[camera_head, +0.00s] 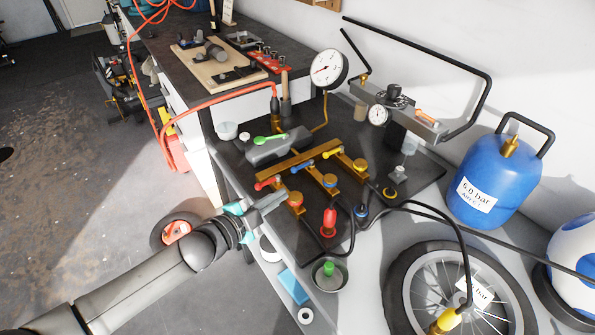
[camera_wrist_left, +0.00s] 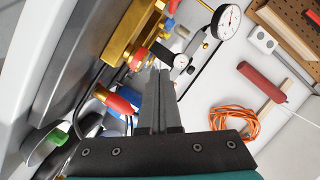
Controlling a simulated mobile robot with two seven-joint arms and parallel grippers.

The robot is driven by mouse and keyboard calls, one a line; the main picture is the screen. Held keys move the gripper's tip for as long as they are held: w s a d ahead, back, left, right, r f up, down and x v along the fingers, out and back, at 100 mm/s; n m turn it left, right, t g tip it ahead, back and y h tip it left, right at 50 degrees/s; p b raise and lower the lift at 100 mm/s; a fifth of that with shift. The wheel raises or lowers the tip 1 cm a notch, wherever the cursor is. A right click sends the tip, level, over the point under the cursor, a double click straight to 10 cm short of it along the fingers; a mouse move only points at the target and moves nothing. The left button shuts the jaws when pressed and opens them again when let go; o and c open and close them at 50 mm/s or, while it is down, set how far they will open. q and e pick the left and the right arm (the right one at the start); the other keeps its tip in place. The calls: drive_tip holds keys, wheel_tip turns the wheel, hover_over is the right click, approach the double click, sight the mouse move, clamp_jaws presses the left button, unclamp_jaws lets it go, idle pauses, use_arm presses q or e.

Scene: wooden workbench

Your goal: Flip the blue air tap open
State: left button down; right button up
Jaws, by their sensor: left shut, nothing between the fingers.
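The blue air tap handle (camera_head: 302,165) is the middle one of three on the brass manifold (camera_head: 312,160) in the head view. It points left from its brass valve. The red tap handle (camera_head: 266,183) is nearer my arm, and the yellow tap handle (camera_head: 333,153) is farther. My right gripper is out of view.
A pressure gauge (camera_head: 328,69) stands behind the manifold. A red connector (camera_head: 329,222) and black hoses lie in front, near a small bowl with a green piece (camera_head: 328,270). A blue tank (camera_head: 495,182) and a wheel (camera_head: 455,290) stand at right.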

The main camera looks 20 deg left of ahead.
sight(302, 166)
use_arm(q)
drive_tip(key=shift+w+a+r+m+h, duration=0.35)
drive_tip(key=shift+a+r+m+h, duration=0.2)
drive_tip(key=shift+m, duration=0.35)
drive_tip(key=shift+w+d, duration=0.1)
drive_tip(key=shift+d, duration=0.05)
drive_tip(key=b+x, duration=0.1)
drive_tip(key=x, duration=0.8)
drive_tip(key=shift+w+d+b, duration=0.15)
drive_tip(key=shift+w+b, duration=0.15)
drive_tip(key=shift+b, duration=0.1)
drive_tip(key=shift+w+a+f+b, duration=0.6)
drive_tip(key=shift+w+a+f, duration=0.2)
drive_tip(key=shift+a+f, duration=0.1)
drive_tip(key=shift+w+a+f, duration=0.25)
drive_tip(key=shift+a, duration=0.1)
